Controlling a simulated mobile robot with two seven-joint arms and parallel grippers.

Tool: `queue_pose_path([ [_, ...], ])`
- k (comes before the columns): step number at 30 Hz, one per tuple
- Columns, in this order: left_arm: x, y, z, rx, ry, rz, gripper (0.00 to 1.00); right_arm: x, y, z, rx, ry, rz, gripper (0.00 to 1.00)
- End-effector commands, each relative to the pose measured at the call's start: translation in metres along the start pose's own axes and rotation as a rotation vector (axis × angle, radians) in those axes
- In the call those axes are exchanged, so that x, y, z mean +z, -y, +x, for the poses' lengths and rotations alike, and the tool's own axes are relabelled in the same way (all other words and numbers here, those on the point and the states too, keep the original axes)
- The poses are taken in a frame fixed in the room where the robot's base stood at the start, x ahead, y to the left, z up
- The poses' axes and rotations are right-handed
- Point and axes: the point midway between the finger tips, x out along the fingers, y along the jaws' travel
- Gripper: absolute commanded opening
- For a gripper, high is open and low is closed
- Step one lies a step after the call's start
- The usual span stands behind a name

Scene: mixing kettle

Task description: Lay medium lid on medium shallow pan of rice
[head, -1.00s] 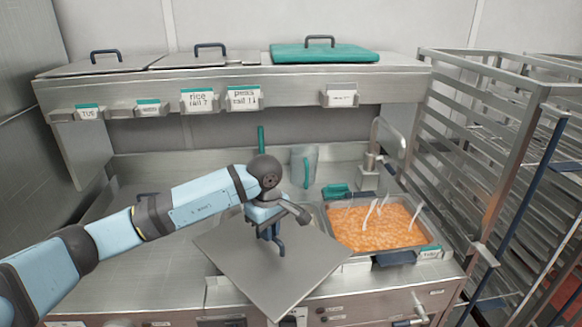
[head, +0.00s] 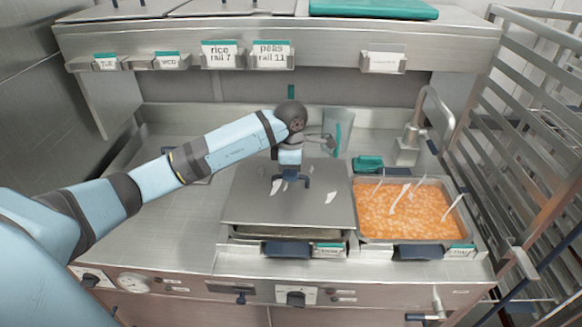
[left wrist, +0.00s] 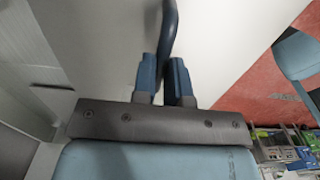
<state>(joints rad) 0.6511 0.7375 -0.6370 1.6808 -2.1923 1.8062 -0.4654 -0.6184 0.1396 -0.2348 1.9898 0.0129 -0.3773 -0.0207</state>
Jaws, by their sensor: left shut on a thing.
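My left gripper (head: 290,173) is shut on the dark blue handle of the flat grey lid (head: 245,200). In the left wrist view the handle (left wrist: 166,40) runs between the two blue fingers (left wrist: 163,80), with the pale lid (left wrist: 225,40) beyond. The lid looks roughly level and squared over the shallow pan (head: 290,234), left of the orange-filled pan. Only the pan's front strip, dark blue front grip and label show. A narrow gap shows at the front; I cannot tell whether the lid touches the rim. My right gripper is not in view.
The orange-filled pan (head: 415,212), with white sticks in it, is close on the right. A tap (head: 410,145), a clear jug (head: 337,130) and a green item (head: 369,163) stand behind. A shelf with labels (head: 220,55) overhangs the back. A rack (head: 540,130) stands right. The left counter is clear.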

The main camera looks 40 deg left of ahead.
Motion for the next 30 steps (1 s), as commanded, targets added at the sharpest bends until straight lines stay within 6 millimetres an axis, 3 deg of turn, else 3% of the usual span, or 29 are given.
queue_pose_path([
  [6, 0.0, 0.0, 0.029, 0.0, 0.001, 0.001, 0.0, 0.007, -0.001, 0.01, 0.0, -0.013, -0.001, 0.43],
  [30, 0.0, 0.0, 0.03, 0.002, 0.001, 0.001, 0.0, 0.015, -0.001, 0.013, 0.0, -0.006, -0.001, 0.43],
])
